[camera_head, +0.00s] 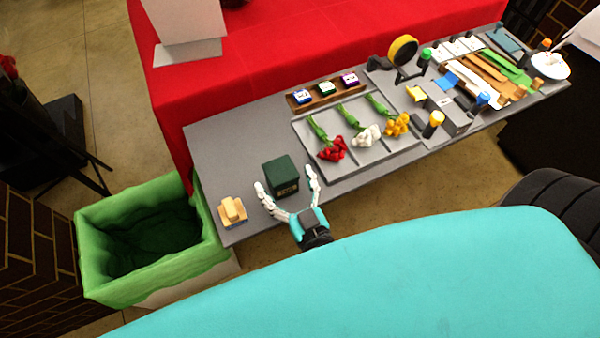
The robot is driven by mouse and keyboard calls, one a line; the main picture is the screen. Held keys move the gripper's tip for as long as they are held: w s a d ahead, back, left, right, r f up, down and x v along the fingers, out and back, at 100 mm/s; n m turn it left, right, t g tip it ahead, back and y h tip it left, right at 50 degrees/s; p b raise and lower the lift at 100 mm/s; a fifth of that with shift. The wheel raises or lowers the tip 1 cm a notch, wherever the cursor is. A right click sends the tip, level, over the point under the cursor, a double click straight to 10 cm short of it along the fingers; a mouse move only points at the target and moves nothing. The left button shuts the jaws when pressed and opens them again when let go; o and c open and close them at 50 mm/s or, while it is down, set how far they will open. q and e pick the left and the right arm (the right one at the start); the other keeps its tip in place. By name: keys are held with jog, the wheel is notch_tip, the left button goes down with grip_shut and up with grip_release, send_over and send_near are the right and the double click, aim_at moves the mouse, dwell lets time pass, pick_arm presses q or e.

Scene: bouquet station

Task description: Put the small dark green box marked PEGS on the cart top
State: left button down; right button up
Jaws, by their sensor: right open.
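The small dark green box (281,172) stands on the grey table near its front left part, with a small pale label low on its front face. The label is too small to read. My right gripper (286,179) is open, with its white fingers spread to the left and right of the box's near side. I cannot tell whether the fingers touch it. My left gripper is out of view. I cannot make out a cart top for certain.
A wooden block piece (232,211) lies left of the gripper. A green-lined bin (150,286) stands beyond the table's left end. A grey tray (345,174) with red, white and yellow flowers lies to the right. The table's back left corner is clear.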

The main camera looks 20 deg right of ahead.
jog(key=s+b, duration=0.1)
jog(key=s, duration=0.8)
jog(key=shift+s+d, duration=0.15)
jog(key=shift+s, duration=0.2)
jog(key=s+a+f+n+g+y, duration=0.15)
jog(key=f+g, duration=0.25)
jog(key=f, duration=1.1)
jog(key=s+f+n+g+y, duration=0.1)
jog(key=s+f+n+g, duration=0.2)
jog(key=f, duration=1.1)
jog(key=s+d+f+g, duration=0.2)
jog(key=f, duration=0.3)
jog(key=s+d+f+m+g, duration=0.1)
jog(key=s+d+f+g, duration=0.2)
jog(key=f, duration=0.3)
jog(key=shift+s+f+h, duration=0.3)
jog(key=shift+s+h, duration=0.05)
jog(key=shift+h, duration=0.1)
jog(key=s+d+f+g, duration=0.1)
jog(key=s+d+f, duration=0.1)
jog(key=s, duration=0.1)
jog(key=s+d+f+m+g+h, duration=0.1)
jog(key=s+d+f+g, duration=0.1)
jog(key=s+d+f, duration=0.1)
jog(key=s+d+f+g+h, duration=0.1)
jog(key=s+d+f, duration=0.2)
jog(key=shift+g, duration=0.4)
jog(key=shift+s+d+m, duration=0.2)
jog(key=shift+s+m, duration=0.05)
jog(key=shift+s, duration=0.05)
